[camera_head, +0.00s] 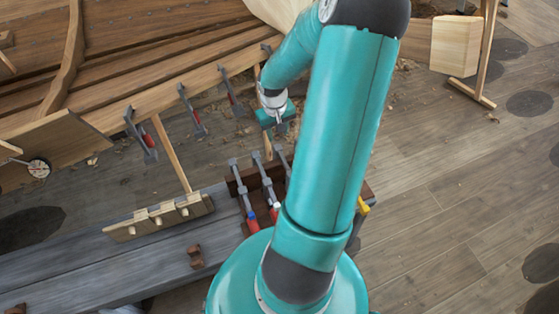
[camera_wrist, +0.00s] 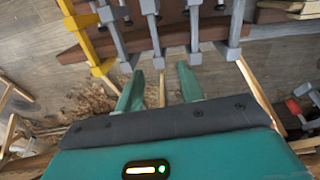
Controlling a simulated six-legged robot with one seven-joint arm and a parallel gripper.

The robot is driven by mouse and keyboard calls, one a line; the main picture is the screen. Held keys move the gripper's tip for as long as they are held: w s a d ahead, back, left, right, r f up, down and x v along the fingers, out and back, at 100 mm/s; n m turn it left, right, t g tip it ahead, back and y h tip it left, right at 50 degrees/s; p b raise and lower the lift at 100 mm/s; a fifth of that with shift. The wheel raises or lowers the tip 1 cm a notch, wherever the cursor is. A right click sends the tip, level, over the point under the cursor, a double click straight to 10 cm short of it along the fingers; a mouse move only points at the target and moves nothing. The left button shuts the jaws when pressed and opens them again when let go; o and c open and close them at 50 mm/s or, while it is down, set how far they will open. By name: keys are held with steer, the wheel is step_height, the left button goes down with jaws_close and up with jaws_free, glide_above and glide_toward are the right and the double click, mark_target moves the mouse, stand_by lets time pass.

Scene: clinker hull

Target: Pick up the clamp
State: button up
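Several grey bar clamps (camera_head: 266,181) hang in a row on a dark wooden rack (camera_head: 233,187) in the head view, some with red or blue handle ends. The wrist view shows the row close up, with a grey clamp (camera_wrist: 154,32) near the middle and a yellow clamp (camera_wrist: 85,40) at the left. Which clamp the task means cannot be told. My gripper (camera_head: 277,119) is beyond the rack in the head view. In the wrist view my gripper (camera_wrist: 160,72) is open and empty, its green fingers spread below the middle clamp's lower end. My arm hides part of the rack.
More clamps (camera_head: 190,109) grip the plank edge of the wooden hull (camera_head: 150,45) at the left. A thin wooden prop (camera_head: 171,153) leans below the hull. A grey bench (camera_head: 120,270) with a pegged board (camera_head: 158,217) lies at lower left. Open plank floor (camera_head: 450,190) lies at right.

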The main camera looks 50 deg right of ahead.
step_height(320, 180, down, 3)
steer(key=s+d, duration=0.1)
steer(key=d, duration=0.1)
glide_above(283, 159)
steer(key=shift+m+y, duration=0.3)
step_height(283, 159, down, 9)
steer(key=shift+s, duration=0.15)
steer(key=shift+d+f, duration=0.1)
steer(key=shift+f, duration=2.25)
jaws_close()
steer(key=shift+r, duration=0.1)
